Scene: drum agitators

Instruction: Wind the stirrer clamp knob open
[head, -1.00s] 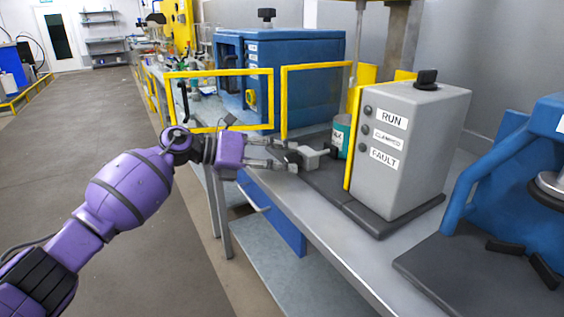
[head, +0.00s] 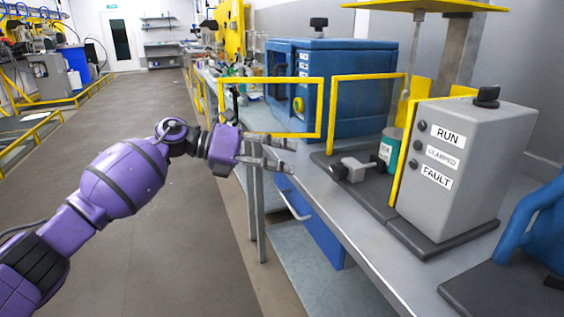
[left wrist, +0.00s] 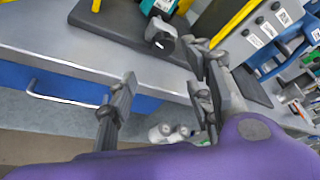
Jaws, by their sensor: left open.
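The stirrer clamp is a small light-grey block (head: 358,167) on a dark base plate, with a dark round knob (head: 338,172) on its left side. The clamp block (left wrist: 160,30) and its knob (left wrist: 161,42) also show near the top of the left wrist view. A teal can (head: 389,149) with a white label stands right behind the clamp. My left gripper (head: 288,155) is open and empty, to the left of the knob and apart from it. Its two fingers (left wrist: 163,80) are spread, with the knob beyond them. My right gripper is out of view.
A grey box (head: 458,165) labelled RUN, CLAMPED and FAULT stands right of the clamp. Yellow guard frames (head: 322,107) stand behind and beside it. A blue cabinet (head: 345,80) is further back. The bench's front edge and blue drawer (head: 312,222) lie below; the floor at left is clear.

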